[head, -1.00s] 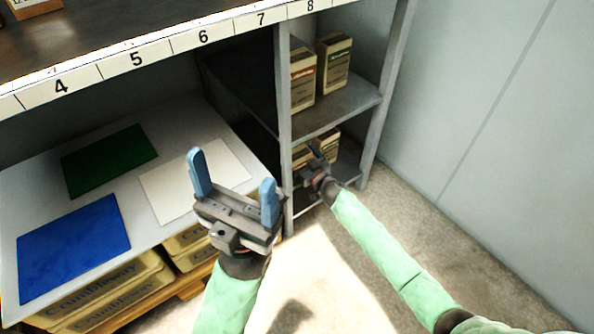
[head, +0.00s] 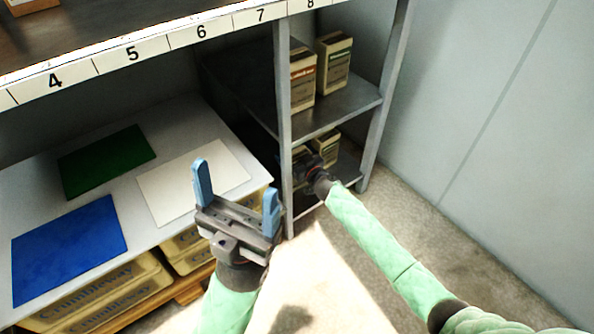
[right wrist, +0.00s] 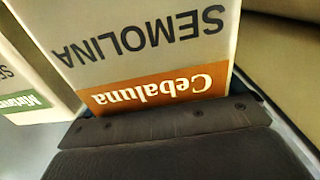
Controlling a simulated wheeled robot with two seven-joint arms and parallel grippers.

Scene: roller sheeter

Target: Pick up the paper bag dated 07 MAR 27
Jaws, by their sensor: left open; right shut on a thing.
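My right gripper (head: 308,166) reaches into the lower bay of the narrow grey rack. In the right wrist view it is shut on a paper bag (right wrist: 150,45) printed SEMOLINA with an orange Cebaluna band, upside down in that picture. A second bag with a green band (right wrist: 32,103) stands beside it. In the head view the right hand partly covers the lower bags; one (head: 326,148) shows behind it. No date is readable on any bag. My left gripper (head: 237,191) is open and empty, in front of the low table.
Two more bags, one with a red band (head: 303,80) and one with a green band (head: 334,63), stand on the rack's upper shelf (head: 345,105). Rack posts (head: 284,130) flank the bay. Coloured sheets lie on the low table (head: 130,213). The floor to the right is clear.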

